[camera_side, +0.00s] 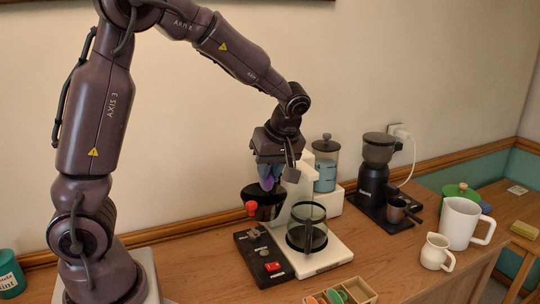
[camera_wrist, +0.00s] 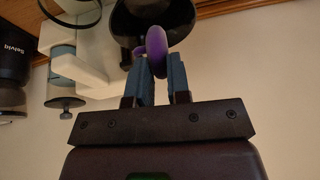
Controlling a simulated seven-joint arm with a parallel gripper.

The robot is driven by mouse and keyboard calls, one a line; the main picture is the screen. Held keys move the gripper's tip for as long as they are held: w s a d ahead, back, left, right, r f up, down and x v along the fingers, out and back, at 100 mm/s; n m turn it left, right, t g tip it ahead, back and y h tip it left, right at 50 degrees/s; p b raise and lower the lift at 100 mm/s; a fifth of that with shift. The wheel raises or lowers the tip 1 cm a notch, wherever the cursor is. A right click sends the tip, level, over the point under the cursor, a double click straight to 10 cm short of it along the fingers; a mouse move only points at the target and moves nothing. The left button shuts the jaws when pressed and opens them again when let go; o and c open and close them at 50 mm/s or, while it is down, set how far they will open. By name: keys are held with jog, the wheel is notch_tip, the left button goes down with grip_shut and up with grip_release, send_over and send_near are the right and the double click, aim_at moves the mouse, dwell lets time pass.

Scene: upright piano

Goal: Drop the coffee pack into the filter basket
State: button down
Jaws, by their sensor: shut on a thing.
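My gripper (camera_side: 268,180) points down and is shut on a purple coffee pack (camera_side: 267,184), directly above the black filter basket (camera_side: 268,203). In the wrist view the round purple pack (camera_wrist: 157,42) sits between the two blue fingertips (camera_wrist: 160,64), seen nearly edge-on, against the dark basket (camera_wrist: 125,20). The basket has a red knob (camera_side: 251,208) on its left side. The pack's lower part is close to the basket's opening; I cannot tell whether it is below the rim.
The white coffee maker (camera_side: 328,262) with its glass carafe (camera_side: 308,232) stands right of the basket. A black switch panel (camera_side: 262,262) lies below it. A divided wooden box (camera_side: 358,290) is at the front.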

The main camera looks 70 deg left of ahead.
jog(key=shift+f, duration=0.6)
jog(key=c, duration=1)
grip_release()
jog(key=shift+r, duration=0.1)
jog(key=v, duration=1.2)
jog(key=shift+d+r, duration=0.25)
jog(key=shift+r, duration=0.05)
